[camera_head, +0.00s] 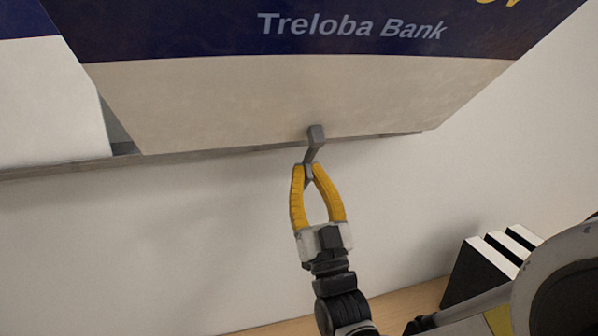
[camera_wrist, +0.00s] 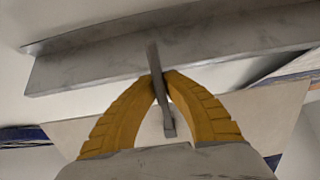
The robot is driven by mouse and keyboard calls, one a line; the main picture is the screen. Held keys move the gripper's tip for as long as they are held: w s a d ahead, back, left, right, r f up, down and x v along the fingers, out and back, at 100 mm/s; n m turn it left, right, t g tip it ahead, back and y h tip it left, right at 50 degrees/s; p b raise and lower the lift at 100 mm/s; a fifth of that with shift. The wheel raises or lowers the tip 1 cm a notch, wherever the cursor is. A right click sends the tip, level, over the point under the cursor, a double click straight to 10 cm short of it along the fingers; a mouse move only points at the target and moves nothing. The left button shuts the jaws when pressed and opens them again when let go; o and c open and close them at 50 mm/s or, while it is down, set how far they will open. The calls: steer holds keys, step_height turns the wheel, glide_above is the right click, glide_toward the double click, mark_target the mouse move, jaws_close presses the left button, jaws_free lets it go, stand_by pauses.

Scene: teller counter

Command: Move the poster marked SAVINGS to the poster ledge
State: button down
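A large poster (camera_head: 300,95) with a dark blue upper part, a pale lower part and the words "Treloba Bank" fills the top of the head view. Yellow lettering is cut off at the top edge, so the word SAVINGS is not visible. A grey handle (camera_head: 316,138) stands at its lower edge. My gripper (camera_head: 309,172) is below, its yellow fingertips closed on this handle. The wrist view also shows the fingertips pinching the grey handle (camera_wrist: 168,125). A long grey ledge (camera_head: 60,168) runs along the poster's bottom edge. I cannot tell whether the poster rests on it.
Another poster (camera_head: 50,105), blue and white, stands at the left, partly cut off. Black and white binders (camera_head: 490,262) stand at the lower right on a wooden surface (camera_head: 405,302). The pale wall below the ledge is clear.

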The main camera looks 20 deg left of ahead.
steer(key=shift+s+d+r, duration=0.15)
steer(key=shift+s+d, duration=0.25)
steer(key=shift+s, duration=0.25)
steer(key=shift+s+d+r, duration=0.15)
steer(key=shift+s+d, duration=0.25)
steer(key=shift+s, duration=0.25)
